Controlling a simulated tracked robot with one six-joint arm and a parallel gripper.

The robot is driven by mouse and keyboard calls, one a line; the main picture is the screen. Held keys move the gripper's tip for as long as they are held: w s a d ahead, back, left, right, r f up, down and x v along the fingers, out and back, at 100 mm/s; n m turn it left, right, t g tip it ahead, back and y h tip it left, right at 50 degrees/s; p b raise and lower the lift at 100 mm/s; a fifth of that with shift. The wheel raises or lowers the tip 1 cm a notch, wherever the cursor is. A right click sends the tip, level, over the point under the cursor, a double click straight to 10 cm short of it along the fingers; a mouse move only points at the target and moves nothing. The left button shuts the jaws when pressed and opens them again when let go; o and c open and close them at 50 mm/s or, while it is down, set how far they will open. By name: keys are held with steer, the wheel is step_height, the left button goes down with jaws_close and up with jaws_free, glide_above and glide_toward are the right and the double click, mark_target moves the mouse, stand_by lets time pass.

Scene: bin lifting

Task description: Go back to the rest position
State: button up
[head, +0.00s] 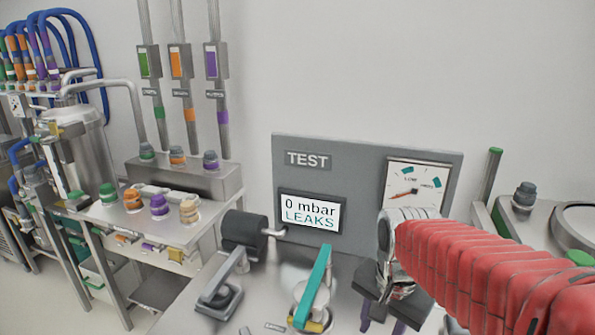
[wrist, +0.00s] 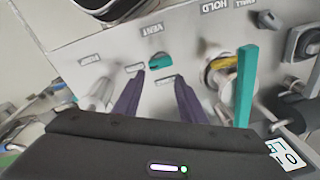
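My gripper (head: 382,322) is at the lower right of the head view, at the end of my red-sleeved arm, pointing down over the test bench. In the wrist view, its two purple fingers (wrist: 160,98) stand apart with nothing held between them. A small teal knob (wrist: 160,62) under a VENT label shows just beyond and between the fingertips. I cannot tell whether the fingers touch it. In the head view my gripper hides that knob.
A teal lever (head: 313,288) stands left of my gripper; it also shows in the wrist view (wrist: 246,85). A grey lever (head: 222,280) and black cylinder (head: 245,232) are further left. Behind stands the TEST panel (head: 350,160), its screen (head: 311,213) reading "0 mbar LEAKS".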

steer(key=s+r+n+t, duration=0.4)
steer(key=s+n, duration=0.4)
steer(key=shift+s+r+n, duration=0.3)
steer(key=shift+s, duration=0.1)
stand_by(3.0)
